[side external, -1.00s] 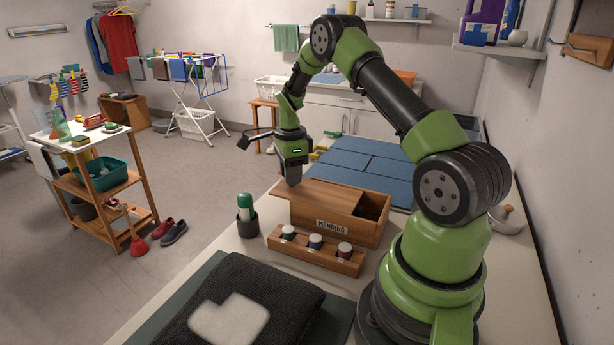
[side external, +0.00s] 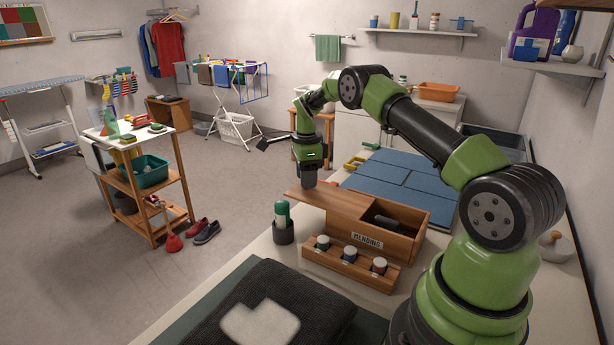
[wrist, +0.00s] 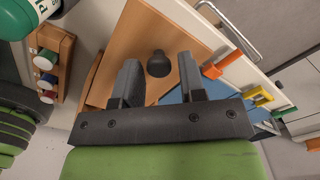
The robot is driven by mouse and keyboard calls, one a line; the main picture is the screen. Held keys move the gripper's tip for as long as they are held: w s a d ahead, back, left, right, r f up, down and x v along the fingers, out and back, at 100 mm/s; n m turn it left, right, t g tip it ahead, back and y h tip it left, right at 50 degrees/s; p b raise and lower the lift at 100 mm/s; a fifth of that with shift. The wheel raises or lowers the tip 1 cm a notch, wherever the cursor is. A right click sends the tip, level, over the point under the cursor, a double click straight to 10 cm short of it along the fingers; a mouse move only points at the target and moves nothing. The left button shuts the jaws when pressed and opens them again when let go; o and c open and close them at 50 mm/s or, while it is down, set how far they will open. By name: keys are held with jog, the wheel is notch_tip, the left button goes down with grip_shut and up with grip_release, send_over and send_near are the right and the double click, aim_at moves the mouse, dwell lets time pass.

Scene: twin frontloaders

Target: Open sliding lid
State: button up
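The wooden mending box (side external: 372,243) stands on the worktop with its sliding lid (side external: 322,202) drawn partway left. The lid overhangs the box's left end, and the right part of the box is uncovered. A dark object (side external: 392,224) shows inside. My gripper (side external: 309,185) points down at the lid's left part. In the wrist view, my fingers (wrist: 159,62) are apart, with the lid's dark round knob (wrist: 158,64) between them. A gap shows beside the right finger; contact on the left is unclear. The lid (wrist: 135,40) lies below the fingers.
A wooden rack (side external: 348,268) with several spools stands in front of the box. Blue folded panels (side external: 395,180) lie behind. A dark folded cloth (side external: 265,312) lies in front.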

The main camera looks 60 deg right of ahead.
jog(key=shift+o, duration=0.7)
notch_tip(320, 180, up, 10)
jog(key=s+a+f+n+t+h, duration=0.15)
jog(key=a+n+h, duration=0.25)
jog(key=n, duration=1)
jog(key=x, duration=0.9)
jog(key=shift+d, duration=0.1)
jog(key=shift+w+m, duration=0.1)
jog(key=shift+m, duration=0.2)
grip_shut()
